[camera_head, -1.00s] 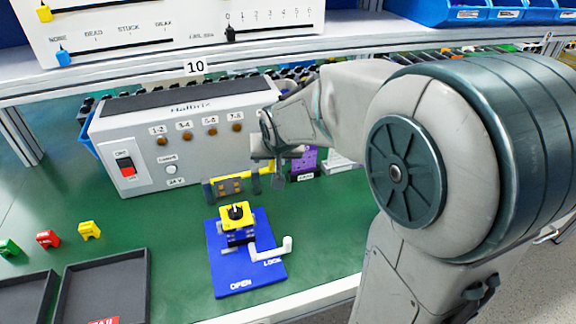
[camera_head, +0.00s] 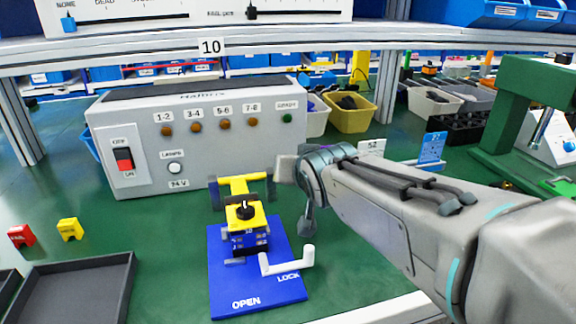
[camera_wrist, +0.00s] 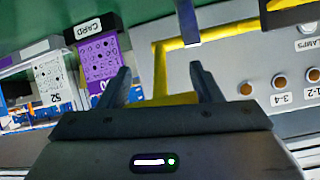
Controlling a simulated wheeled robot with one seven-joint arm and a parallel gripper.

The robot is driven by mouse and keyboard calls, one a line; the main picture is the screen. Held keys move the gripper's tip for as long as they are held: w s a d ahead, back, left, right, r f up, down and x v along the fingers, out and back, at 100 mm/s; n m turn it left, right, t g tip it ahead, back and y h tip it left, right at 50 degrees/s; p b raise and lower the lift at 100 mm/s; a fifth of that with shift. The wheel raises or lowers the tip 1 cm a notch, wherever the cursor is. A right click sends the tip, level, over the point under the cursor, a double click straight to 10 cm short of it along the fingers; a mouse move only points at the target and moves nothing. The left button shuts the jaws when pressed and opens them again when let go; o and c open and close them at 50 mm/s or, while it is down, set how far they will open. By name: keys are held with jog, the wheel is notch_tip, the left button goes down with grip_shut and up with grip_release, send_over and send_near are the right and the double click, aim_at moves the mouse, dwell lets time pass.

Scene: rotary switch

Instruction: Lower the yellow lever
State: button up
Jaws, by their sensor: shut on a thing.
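The yellow lever (camera_head: 238,187) shows in the head view as a bar with dark ends, in front of the grey box and behind the rotary switch. In the wrist view the lever (camera_wrist: 160,72) is a bent yellow bar running down between my fingers. My gripper (camera_wrist: 162,86) is shut on it, a finger at either side; the fingertips are small and partly hidden in the head view. The rotary switch (camera_head: 245,211), yellow with a black knob, stands on a blue plate (camera_head: 226,277) marked OPEN and LOCK, with a white handle (camera_head: 290,262).
The grey box (camera_head: 143,131) with a red switch and several round buttons stands close behind the lever. A shelf edge (camera_head: 110,62) crosses above. Yellow and white bins (camera_head: 350,117) stand behind. Red and yellow blocks and a dark tray (camera_head: 75,295) lie at left.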

jog(key=shift+s+f+b, duration=0.35)
jog(key=shift+f+b, duration=0.35)
jog(key=shift+b, duration=0.05)
jog(key=shift+s+d+f, duration=0.1)
dwell(0.3)
jog(key=o, duration=1.4)
